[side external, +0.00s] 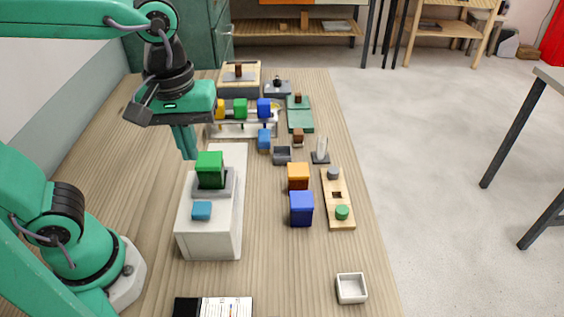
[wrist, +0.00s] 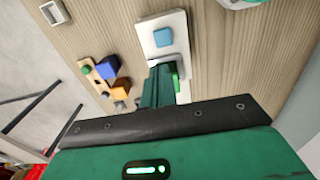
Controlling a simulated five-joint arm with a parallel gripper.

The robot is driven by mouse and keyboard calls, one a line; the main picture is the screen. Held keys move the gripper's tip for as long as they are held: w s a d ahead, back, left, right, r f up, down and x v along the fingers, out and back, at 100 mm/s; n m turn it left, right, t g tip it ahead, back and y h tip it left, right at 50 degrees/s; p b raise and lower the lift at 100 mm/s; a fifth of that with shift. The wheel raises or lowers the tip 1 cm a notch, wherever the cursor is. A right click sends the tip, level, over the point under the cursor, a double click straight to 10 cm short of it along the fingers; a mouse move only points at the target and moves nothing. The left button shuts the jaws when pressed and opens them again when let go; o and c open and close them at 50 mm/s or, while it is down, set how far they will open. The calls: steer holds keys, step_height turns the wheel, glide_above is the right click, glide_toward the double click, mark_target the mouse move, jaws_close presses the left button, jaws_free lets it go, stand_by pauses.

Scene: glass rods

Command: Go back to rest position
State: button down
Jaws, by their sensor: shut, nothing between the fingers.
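My gripper (side external: 187,143) is shut and empty. In the side external view it points down above the far left end of the white block (side external: 206,243), behind the green cube (side external: 210,168). The green cube sits in a grey holder (side external: 229,184) on the white block. A small blue block (side external: 201,211) lies on the near part of the white block. In the wrist view my gripper (wrist: 158,88) partly hides the green cube (wrist: 175,78), and the blue block (wrist: 163,37) shows beyond it.
An orange block (side external: 298,177) and a dark blue block (side external: 301,210) stand right of the white block, next to a wooden board (side external: 337,187). A rack (side external: 243,129) with coloured blocks stands farther back. A small white tray (side external: 351,288) is at the front right. Bare table lies left.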

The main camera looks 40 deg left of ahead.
steer(key=a+m+t, duration=0.5)
steer(key=a+m, duration=0.3)
steer(key=a, duration=0.1)
steer(key=shift+w+f+m, duration=0.25)
steer(key=shift+f+m, duration=0.1)
steer(key=shift+m, duration=0.05)
steer(key=c, duration=2.1)
jaws_free()
